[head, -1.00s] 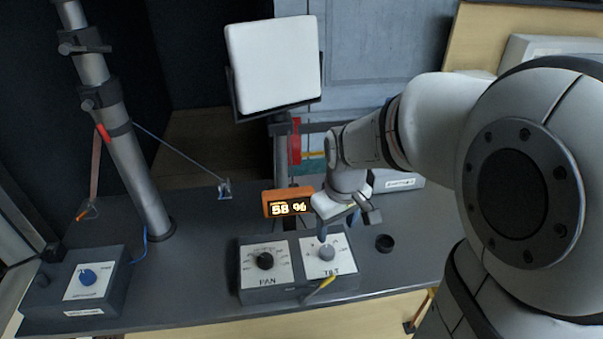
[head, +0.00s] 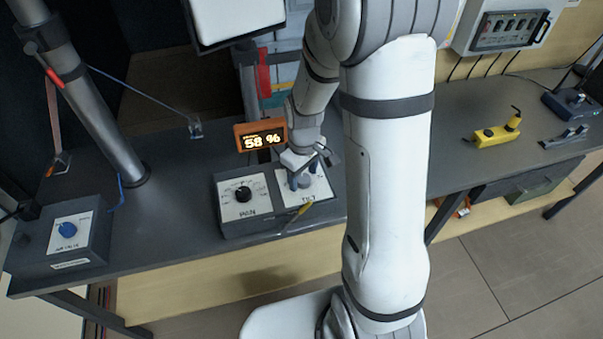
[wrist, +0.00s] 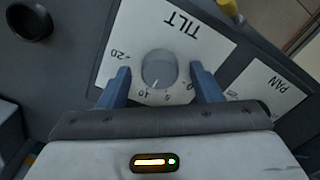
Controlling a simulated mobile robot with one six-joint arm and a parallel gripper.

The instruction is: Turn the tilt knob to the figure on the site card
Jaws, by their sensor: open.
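The tilt knob (wrist: 159,70) is a round grey knob on a white plate marked TILT (wrist: 180,30) in the wrist view. Its pointer mark faces the lower edge of that view, between the printed 5 and 10. My gripper (wrist: 160,85) is open, with one blue finger on each side of the knob and a gap visible at both sides. In the head view my gripper (head: 302,180) is over the tilt plate and partly hides the knob. The display (head: 260,136) reads 58 %. I cannot make out a site card.
The pan knob (head: 243,193) sits left of tilt on the same box. A blue knob (head: 67,229) is on another box at far left. A mast (head: 85,105) rises behind. A yellow tool (head: 495,133) lies at right.

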